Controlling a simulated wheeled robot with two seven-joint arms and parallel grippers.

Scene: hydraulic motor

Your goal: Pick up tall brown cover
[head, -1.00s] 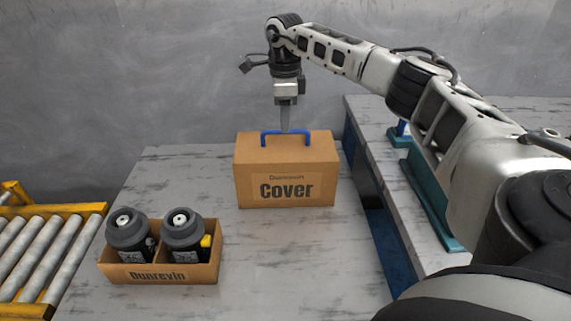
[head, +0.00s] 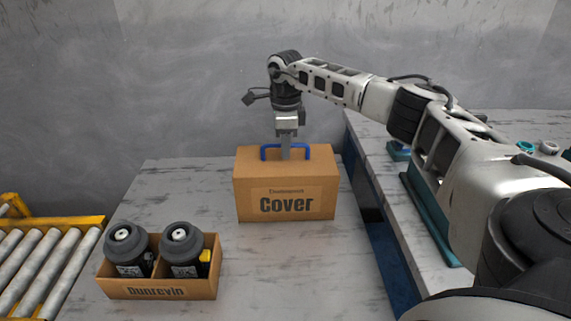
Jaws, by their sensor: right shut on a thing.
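The tall brown cover (head: 287,183) is a box-shaped brown cover with a "Cover" label on its front and a blue handle (head: 299,149) on top. It stands upright on the grey table in the middle of the head view. My right gripper (head: 286,152) points straight down over the cover's top and is shut on the blue handle. The fingertips are partly hidden around the handle. I cannot tell any gap between the cover's bottom and the table. My left gripper is not in view.
A low brown box (head: 158,290) with two dark motors (head: 182,248) stands at the front left of the grey table (head: 190,185). A roller conveyor (head: 45,265) is at the far left. A second table with teal fixtures (head: 428,215) is on the right, under my right arm.

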